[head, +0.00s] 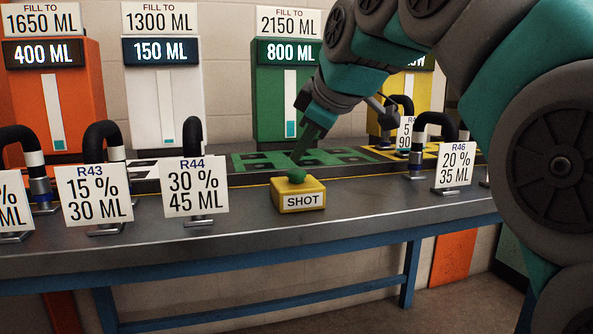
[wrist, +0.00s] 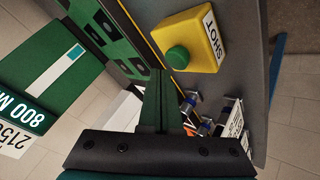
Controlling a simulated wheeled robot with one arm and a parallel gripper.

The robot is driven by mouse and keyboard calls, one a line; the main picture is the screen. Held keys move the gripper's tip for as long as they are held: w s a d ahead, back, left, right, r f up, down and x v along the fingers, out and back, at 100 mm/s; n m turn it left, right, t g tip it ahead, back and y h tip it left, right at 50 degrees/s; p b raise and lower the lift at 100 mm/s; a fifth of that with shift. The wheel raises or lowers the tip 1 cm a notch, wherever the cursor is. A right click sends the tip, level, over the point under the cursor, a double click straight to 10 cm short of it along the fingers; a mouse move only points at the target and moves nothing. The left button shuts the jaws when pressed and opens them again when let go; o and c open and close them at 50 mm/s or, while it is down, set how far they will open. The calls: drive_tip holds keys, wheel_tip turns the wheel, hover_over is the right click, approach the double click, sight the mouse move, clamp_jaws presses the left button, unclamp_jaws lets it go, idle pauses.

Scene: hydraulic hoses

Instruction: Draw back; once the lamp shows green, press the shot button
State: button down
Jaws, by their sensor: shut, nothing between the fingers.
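The yellow shot box (head: 299,195) stands on the front of the bench, with a green dome button (head: 296,175) on top. The box (wrist: 202,38) and its button (wrist: 177,57) also show in the wrist view. My gripper (head: 299,156) is shut and empty, its tips pointing down just above or at the button; I cannot tell whether they touch. In the wrist view my gripper (wrist: 160,76) has its tips beside the button. No separate lamp can be made out. The green tank (head: 282,92) behind reads 800 ML under a "fill to 2150 ML" sign.
An orange tank (head: 57,105) reads 400 ML and a white tank (head: 163,100) 150 ML. A yellow tank (head: 421,88) is partly behind my arm. Black hoses with cards R43 (head: 97,193), R44 (head: 195,187) and R46 (head: 454,165) flank the box. Bench (head: 365,193) is bare right of it.

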sight(303, 173)
drive_tip(key=shift+r+p, duration=1.45)
drive_tip(key=shift+r, duration=1)
drive_tip(key=shift+d, duration=0.1)
